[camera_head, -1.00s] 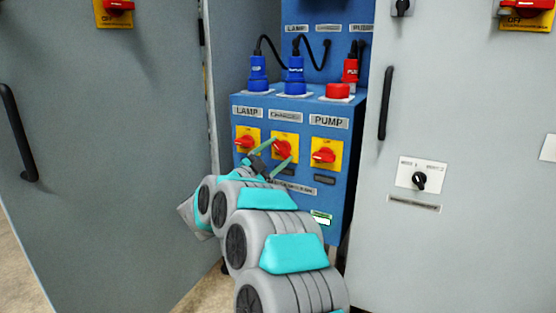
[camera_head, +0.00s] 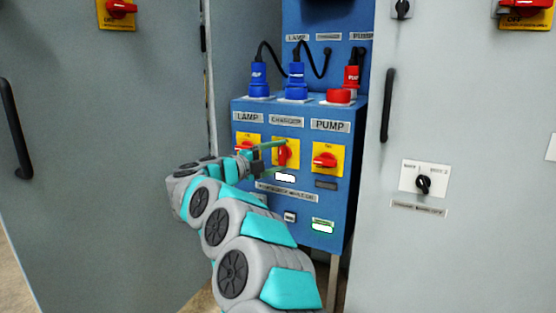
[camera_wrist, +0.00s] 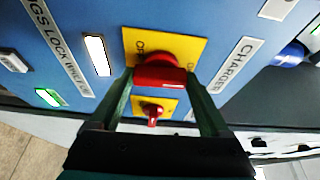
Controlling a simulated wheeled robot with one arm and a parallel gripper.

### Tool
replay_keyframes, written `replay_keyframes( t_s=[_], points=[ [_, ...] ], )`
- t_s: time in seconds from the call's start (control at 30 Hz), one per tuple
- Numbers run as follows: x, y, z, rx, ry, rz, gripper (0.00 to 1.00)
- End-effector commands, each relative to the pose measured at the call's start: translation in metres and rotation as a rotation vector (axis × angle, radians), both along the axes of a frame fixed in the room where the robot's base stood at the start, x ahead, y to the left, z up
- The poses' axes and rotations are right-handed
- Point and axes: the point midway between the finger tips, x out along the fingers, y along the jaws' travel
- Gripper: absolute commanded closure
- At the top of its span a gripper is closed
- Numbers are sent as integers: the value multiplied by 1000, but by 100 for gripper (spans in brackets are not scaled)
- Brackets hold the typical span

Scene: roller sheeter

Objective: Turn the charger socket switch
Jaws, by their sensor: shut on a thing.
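The charger switch (camera_head: 281,154) is a red knob on a yellow plate, the middle of three switches on the blue panel under the CHARGER label. Its knob stands about upright in the head view. My gripper (camera_head: 284,157) reaches it from the left, with one green finger above and one below. In the wrist view, the red knob (camera_wrist: 160,72) sits between the two fingers of my gripper (camera_wrist: 160,84), which is shut on it. Part of the yellow plate is hidden by the fingers.
The lamp switch (camera_head: 247,146) and pump switch (camera_head: 325,159) flank it closely. A white light (camera_head: 285,177) is lit below the charger switch, a green-edged one (camera_head: 322,226) lower right. Plugs stand on the box top. Grey doors (camera_head: 110,160) stand either side.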

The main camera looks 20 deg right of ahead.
Motion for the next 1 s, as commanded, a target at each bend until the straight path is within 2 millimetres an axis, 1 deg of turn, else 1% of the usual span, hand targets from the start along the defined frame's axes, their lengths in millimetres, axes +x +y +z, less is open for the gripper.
replay_keyframes(
  t_s=[0.2, 0.63, 0.67, 0.8, 0.83, 1.0],
  points=[
    [-1, -2, -2, 31, -34, -6, 76],
    [-1, -2, -2, 36, -39, -6, 76],
    [-1, -2, -2, 36, -39, -5, 18],
    [-1, -2, -1, 34, -38, -4, 2],
    [-1, -1, -1, 34, -38, -4, 0],
    [-1, -1, -1, 32, -39, -2, 0]
  ],
)
